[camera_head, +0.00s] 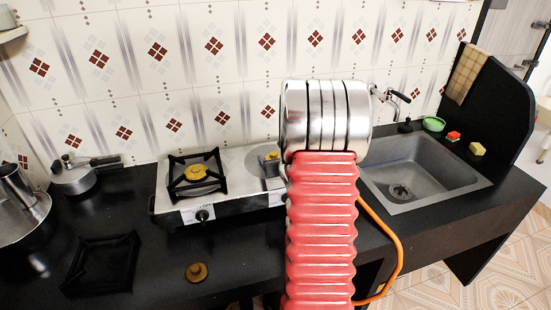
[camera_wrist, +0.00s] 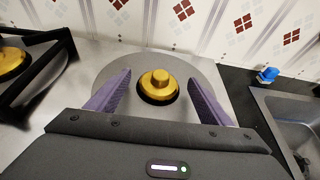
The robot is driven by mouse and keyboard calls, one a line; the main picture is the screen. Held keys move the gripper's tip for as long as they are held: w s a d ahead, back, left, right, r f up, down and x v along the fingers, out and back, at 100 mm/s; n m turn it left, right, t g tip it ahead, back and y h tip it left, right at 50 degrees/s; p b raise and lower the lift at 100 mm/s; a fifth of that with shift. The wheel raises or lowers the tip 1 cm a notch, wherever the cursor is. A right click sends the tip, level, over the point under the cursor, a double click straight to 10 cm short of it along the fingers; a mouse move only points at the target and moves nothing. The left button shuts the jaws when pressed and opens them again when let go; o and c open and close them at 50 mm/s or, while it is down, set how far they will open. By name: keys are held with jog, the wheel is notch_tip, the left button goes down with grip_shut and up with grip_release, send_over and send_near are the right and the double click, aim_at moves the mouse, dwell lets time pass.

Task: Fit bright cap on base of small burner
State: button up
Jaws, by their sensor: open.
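The bright yellow cap (camera_wrist: 160,80) with a raised round knob is on the black base (camera_wrist: 151,98) of the right-hand burner, inside a round grey plate (camera_wrist: 110,68). Dark base shows around the cap's lower edge; I cannot tell if the cap is fully seated. My gripper (camera_wrist: 158,75) is open, its purple fingers on either side of the cap with gaps to both. In the head view the cap (camera_head: 272,156) is small and partly hidden by my gripper and arm. A duller brass cap (camera_head: 197,271) lies on the black counter before the stove.
The left burner has a black pan support (camera_head: 210,187) over a yellow cap (camera_head: 195,173). Another black support (camera_head: 103,262) lies on the counter. Pots (camera_head: 75,178) stand at left. A sink (camera_head: 420,170) is at right, and the tiled wall (camera_head: 160,100) is close behind the stove.

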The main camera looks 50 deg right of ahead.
jog(key=v, duration=1.3)
jog(key=shift+s, duration=0.3)
dwell(0.8)
